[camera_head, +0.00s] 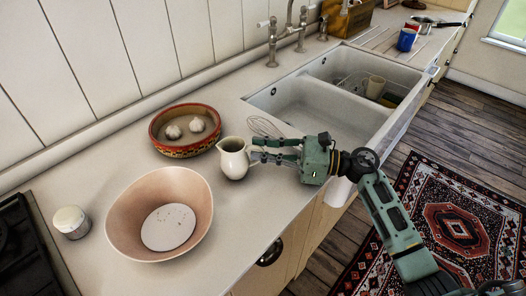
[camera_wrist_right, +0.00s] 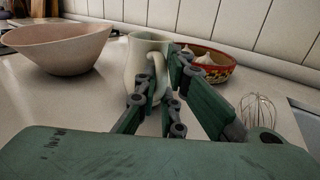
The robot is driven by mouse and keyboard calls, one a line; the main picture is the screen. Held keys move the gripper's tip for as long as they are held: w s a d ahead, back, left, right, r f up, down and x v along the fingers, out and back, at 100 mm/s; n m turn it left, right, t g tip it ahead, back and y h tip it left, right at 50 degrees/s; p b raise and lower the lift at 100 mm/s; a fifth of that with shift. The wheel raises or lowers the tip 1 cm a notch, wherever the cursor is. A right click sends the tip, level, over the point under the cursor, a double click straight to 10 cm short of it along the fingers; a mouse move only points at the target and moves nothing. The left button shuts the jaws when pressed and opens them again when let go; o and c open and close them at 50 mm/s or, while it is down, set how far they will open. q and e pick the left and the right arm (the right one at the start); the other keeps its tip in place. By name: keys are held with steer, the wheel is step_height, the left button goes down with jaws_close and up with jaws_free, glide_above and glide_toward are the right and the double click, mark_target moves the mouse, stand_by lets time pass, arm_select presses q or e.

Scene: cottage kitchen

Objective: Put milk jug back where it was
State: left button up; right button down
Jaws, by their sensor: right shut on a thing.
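Whether the jug's base touches the counter is hard to tell. My left gripper is not in view.
A large pink bowl (camera_head: 122,217) is left of the jug. A red patterned dish (camera_head: 183,151) with garlic bulbs stands behind it. A whisk (camera_head: 262,126) lies near the sink (camera_head: 322,112). A small white-lidded jar (camera_head: 70,222) is beside the stove (camera_head: 22,250). The counter in front is clear.

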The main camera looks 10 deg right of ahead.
steer(key=shift+f, duration=0.15)
steer(key=shift+f, duration=0.2)
steer(key=c, duration=1.9)
jaws_free()
steer(key=shift+o, duration=0.2)
